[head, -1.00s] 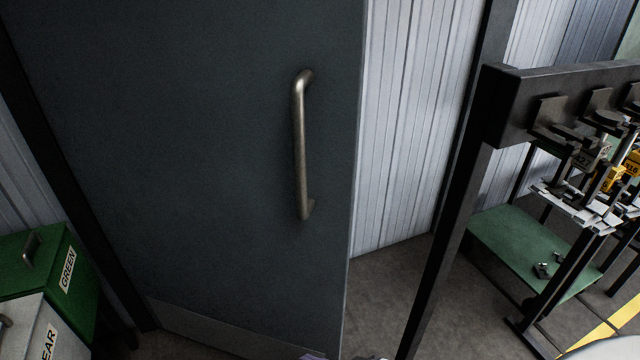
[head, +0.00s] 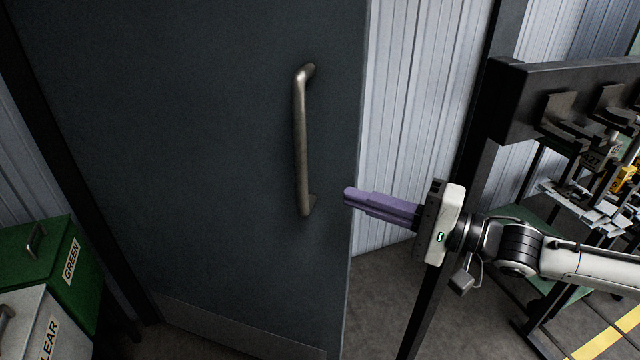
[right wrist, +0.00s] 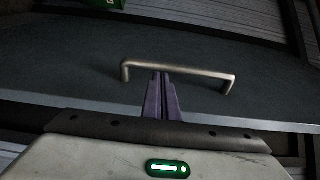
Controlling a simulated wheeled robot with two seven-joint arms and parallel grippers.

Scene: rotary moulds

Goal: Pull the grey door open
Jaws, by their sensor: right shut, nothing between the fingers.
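The grey door (head: 200,170) fills the left half of the head view and stands partly open, with a gap at its right edge. Its metal bar handle (head: 301,140) is upright near that edge. My right gripper (head: 348,197) is shut and empty, its purple fingers pointing left, just right of the handle's lower end in the head view. In the right wrist view the door (right wrist: 80,85) lies behind the fingers (right wrist: 160,78), and the handle (right wrist: 190,70) shows just beyond the fingertips. I cannot tell whether they touch it. My left gripper is not in view.
A green bin (head: 50,265) and a grey-white bin (head: 35,320) stand at the lower left by the door. A dark rack (head: 540,90) with metal fittings stands at the right. A pale corrugated wall (head: 420,120) shows behind the door's edge.

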